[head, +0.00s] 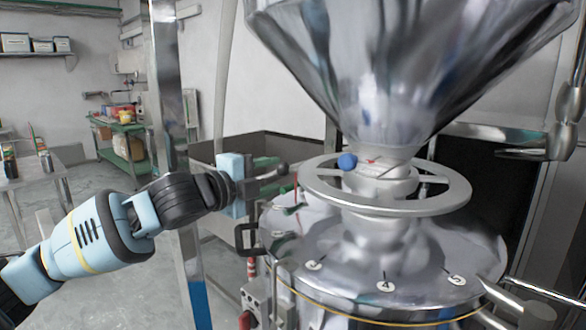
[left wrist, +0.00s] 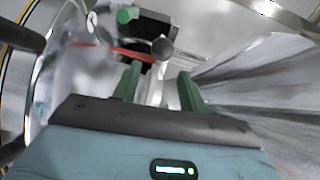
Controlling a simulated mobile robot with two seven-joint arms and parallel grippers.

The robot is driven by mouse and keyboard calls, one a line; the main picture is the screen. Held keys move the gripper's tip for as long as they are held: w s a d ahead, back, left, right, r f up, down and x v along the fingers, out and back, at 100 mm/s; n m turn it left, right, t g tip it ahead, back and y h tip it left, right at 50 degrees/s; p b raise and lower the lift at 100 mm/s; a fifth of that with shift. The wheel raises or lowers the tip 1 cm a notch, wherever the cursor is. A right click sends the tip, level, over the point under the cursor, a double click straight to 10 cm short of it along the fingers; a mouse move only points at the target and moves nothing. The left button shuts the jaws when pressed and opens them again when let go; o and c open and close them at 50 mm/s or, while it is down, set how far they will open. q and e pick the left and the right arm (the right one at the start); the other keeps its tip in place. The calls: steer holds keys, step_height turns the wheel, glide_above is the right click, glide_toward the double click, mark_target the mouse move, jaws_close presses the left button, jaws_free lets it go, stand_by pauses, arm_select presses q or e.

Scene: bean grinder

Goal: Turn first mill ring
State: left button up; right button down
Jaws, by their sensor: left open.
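The mill ring (head: 440,203) is a grey metal handwheel with spokes around the neck under the hopper. A blue ball (head: 347,161) and a small red mark sit by the neck inside it. My left gripper (head: 274,181) is just left of the ring's rim, pointing toward it. Its green fingers (left wrist: 161,88) are open in the left wrist view. A pale metal piece with a dark round knob (left wrist: 162,48) shows between and beyond them; whether they touch it I cannot tell. The knob (head: 282,168) also shows beside the gripper in the head view. My right gripper is not in view.
The steel hopper (head: 385,70) rises above the ring. The round metal lid (head: 355,275) with numbered marks lies below. A thin red rod (head: 296,187) stands close to my left gripper. A steel post (head: 168,90) stands behind my left arm.

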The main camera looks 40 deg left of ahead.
mark_target(291, 169)
arm_select(q)
steer(key=w, duration=0.2)
steer(key=w+p, duration=0.1)
steer(key=w, duration=0.4)
steer(key=shift+w+d+f, duration=0.1)
steer(key=shift+d+f, duration=0.1)
steer(key=shift+d, duration=0.2)
steer(key=shift+r, duration=0.1)
jaws_close()
